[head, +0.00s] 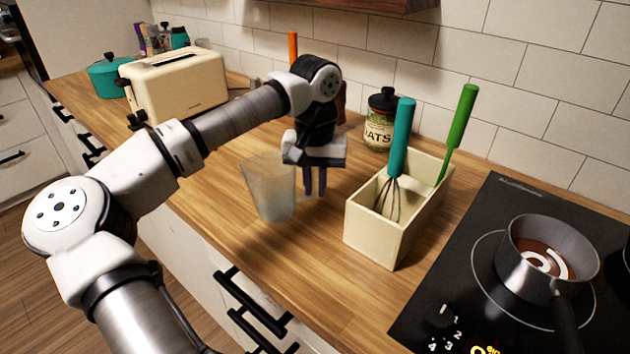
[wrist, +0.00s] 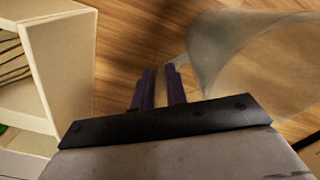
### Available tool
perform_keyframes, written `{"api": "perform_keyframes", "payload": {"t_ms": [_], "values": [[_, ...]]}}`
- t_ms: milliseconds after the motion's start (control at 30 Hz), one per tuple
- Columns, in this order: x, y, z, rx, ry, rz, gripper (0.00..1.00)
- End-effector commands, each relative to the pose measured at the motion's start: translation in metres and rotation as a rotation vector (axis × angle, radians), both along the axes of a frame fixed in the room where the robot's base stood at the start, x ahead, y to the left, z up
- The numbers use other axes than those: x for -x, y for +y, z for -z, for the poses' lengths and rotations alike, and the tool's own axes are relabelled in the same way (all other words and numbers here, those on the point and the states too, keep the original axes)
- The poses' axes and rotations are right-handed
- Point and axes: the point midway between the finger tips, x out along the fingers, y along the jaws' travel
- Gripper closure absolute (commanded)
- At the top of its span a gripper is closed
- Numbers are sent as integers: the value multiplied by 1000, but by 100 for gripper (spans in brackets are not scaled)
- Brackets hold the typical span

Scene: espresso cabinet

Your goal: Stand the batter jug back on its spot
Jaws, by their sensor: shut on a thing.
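The batter jug (head: 270,190) is a frosted, see-through vessel over the wooden counter, left of the cream utensil box in the head view. It looks close to upright, perhaps leaning slightly. I cannot tell whether its base touches the counter. My gripper (head: 314,188) points down at the jug's right side, its dark fingers close together and shut on the jug, apparently at its handle, which the fingers mostly hide. In the wrist view the jug (wrist: 235,60) fills the upper right, beside my gripper (wrist: 160,73). No marked spot for the jug can be made out.
The cream utensil box (head: 370,236) stands close on the right, holding a teal whisk (head: 401,140) and a green-handled tool (head: 459,130). An oats jar (head: 379,122) stands behind. A saucepan (head: 545,262) is on the black hob. A toaster (head: 178,85) stands back left.

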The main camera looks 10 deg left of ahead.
Motion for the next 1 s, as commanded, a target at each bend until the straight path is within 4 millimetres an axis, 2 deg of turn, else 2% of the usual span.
{"api": "perform_keyframes", "payload": {"t_ms": [233, 267, 433, 767, 867, 1000], "values": [[0, 0, 3, 0, 0, 0, 100], [0, 0, 3, 0, 0, 0, 85], [0, 0, 2, 0, 0, 0, 64], [0, 0, -4, 0, -1, -1, 64], [-1, 0, -18, -1, -4, -2, 64], [-1, 0, -48, -2, -3, -2, 64]]}}
